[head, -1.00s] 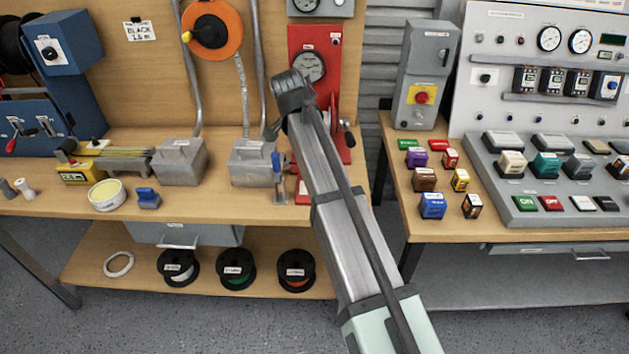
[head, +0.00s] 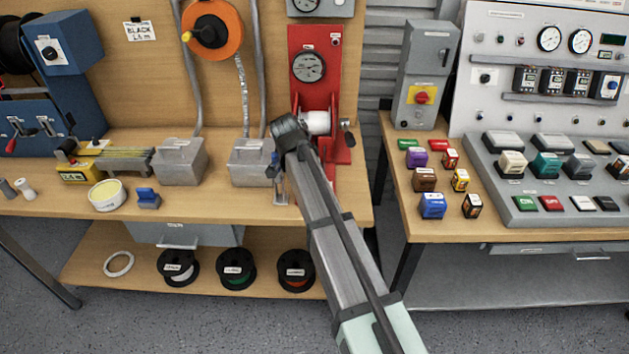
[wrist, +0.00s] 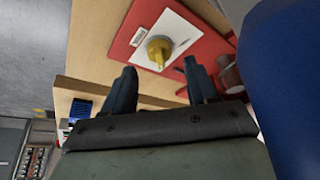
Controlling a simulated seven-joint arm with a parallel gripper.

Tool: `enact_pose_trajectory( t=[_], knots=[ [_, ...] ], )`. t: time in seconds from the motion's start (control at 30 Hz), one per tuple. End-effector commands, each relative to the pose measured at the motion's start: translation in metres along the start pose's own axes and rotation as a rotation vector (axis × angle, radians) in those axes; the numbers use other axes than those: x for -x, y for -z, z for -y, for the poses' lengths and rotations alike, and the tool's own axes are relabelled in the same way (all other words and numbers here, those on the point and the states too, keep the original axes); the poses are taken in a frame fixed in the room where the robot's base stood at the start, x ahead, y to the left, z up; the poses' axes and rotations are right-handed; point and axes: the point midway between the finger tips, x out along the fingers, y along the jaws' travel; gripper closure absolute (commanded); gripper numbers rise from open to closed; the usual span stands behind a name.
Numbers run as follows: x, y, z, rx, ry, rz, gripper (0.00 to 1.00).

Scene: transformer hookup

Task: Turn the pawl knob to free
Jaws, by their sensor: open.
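The yellow pawl knob (wrist: 158,50) stands on a white plate (wrist: 168,36) on the red base in the wrist view. In the head view my arm hides the knob. My gripper (wrist: 159,66) is open, its two dark fingers apart. The knob shows beyond the fingertips, in the gap between them; I cannot tell how far off it is. In the head view my gripper (head: 276,180) points down at the left side of the red winch stand (head: 300,80).
The stand carries a round gauge (head: 309,67), a white drum (head: 317,122) and a crank (head: 347,132) close to my wrist. A grey lidded box (head: 250,162) stands just left of my gripper. The bench's front edge is near.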

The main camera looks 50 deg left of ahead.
Motion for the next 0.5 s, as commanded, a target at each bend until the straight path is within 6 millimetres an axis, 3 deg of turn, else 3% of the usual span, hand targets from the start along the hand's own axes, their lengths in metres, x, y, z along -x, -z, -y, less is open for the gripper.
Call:
enact_pose_trajectory(
  t=[0.2, 0.5],
  knots=[
    [-0.025, 0.0, 0.0, 0.0, -0.001, 0.001, 0.42],
    [-0.034, 0.0, 0.0, 0.0, 0.001, 0.0, 0.42]
  ],
)
